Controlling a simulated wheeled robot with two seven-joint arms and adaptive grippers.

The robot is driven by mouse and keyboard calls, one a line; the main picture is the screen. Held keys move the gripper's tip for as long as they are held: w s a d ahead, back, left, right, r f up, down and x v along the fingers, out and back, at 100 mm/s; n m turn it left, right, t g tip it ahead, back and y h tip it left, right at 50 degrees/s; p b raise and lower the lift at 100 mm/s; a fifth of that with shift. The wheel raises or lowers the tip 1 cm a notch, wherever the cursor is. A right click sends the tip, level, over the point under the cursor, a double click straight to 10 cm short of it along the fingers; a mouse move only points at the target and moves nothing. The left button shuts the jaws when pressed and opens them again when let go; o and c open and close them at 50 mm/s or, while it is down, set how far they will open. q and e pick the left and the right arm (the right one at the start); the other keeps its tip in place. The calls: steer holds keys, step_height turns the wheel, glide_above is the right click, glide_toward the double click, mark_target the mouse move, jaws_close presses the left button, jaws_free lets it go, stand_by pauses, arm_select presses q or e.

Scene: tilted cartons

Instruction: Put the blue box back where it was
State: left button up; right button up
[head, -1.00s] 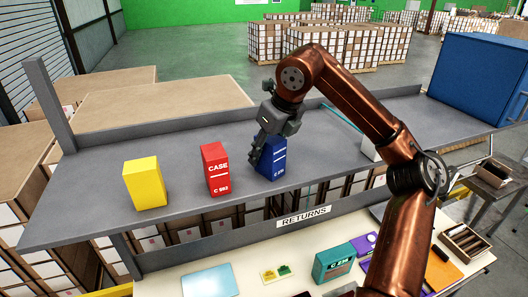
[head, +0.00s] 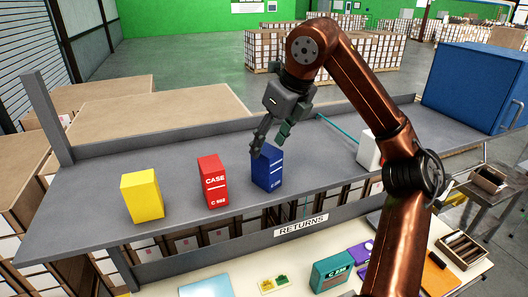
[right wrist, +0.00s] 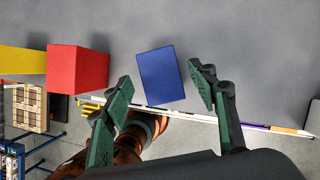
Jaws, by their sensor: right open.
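The blue box (head: 267,172) stands upright on the grey shelf (head: 100,190), to the right of the red box (head: 213,182) and apart from it. My right gripper (head: 272,141) is open, with its fingers above and just behind the blue box's top. In the right wrist view the blue box (right wrist: 162,77) shows its top between the two spread fingers (right wrist: 162,88), with a gap on each side. The blue box looks slightly turned in that view. My left gripper is in neither view.
A yellow box (head: 141,196) stands left of the red one. A white object (head: 369,150) is on the shelf to the right, partly behind my arm. A large blue container (head: 475,80) is at the far right. Below, the returns table holds a teal box (head: 331,270).

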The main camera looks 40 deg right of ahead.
steer(key=p+v, duration=0.1)
steer(key=v, duration=0.2)
steer(key=shift+s+d+r, duration=0.1)
steer(key=shift+s+r, duration=0.05)
steer(key=shift+r, duration=0.15)
steer(key=shift+f, duration=0.1)
stand_by(0.3)
